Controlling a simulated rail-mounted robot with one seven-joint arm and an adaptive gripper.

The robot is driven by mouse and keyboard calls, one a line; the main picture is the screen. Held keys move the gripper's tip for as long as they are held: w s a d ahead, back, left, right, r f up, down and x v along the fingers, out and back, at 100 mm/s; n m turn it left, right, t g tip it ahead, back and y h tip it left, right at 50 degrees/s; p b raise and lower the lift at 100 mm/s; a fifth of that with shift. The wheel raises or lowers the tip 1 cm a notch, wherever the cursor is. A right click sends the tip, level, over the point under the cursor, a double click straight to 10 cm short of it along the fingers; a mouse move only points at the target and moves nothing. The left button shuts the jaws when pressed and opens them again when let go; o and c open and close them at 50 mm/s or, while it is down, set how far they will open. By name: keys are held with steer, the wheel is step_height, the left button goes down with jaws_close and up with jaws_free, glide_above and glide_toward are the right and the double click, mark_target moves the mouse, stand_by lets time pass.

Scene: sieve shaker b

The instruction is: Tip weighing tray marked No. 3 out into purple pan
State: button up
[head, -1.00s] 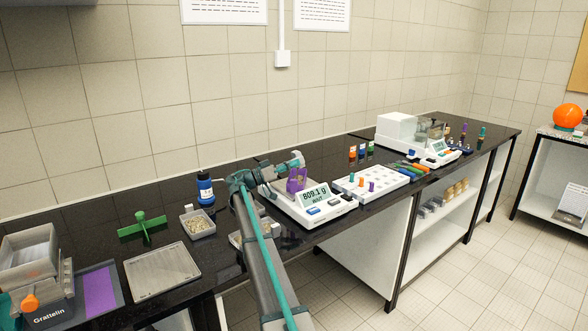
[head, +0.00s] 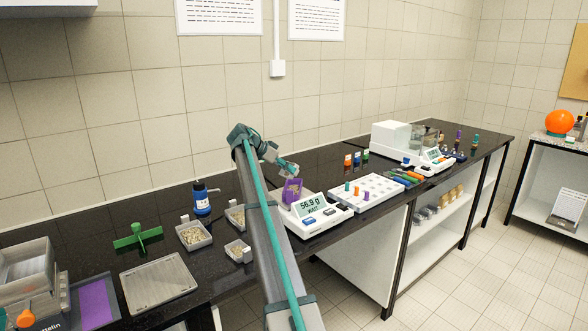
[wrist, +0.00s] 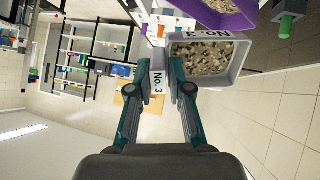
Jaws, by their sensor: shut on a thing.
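My gripper (wrist: 161,78) is shut on the tab of the grey weighing tray (wrist: 238,68), which carries the label No. 3. In the wrist view the tray shows pale and dark grains inside, and a second No. 3 marking on its rim. The purple pan (wrist: 243,18) shows beyond the tray at the top edge, partly cut off, with what look like grains in it. In the head view the purple pan (head: 292,191) is at the white balance (head: 318,213), just below my gripper (head: 287,170). The held tray is hard to make out there.
Several grey trays with grains, one in front (head: 238,251), stand left of my arm. A white rack (head: 368,193) stands close right of the balance.

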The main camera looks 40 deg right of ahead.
steer(key=y, duration=0.1)
steer(key=r+t+y+p, duration=0.1)
steer(key=y, duration=0.1)
steer(key=shift+d+r, duration=0.1)
steer(key=shift+r, duration=0.05)
steer(key=y+p, duration=0.1)
steer(key=y, duration=0.1)
steer(key=r+t+y+p, duration=0.1)
steer(key=y, duration=0.1)
steer(key=shift+p, duration=0.4)
jaws_close()
steer(key=shift+r+t+y+p, duration=0.15)
steer(key=shift+t+y+p, duration=0.45)
steer(key=shift+y, duration=0.8)
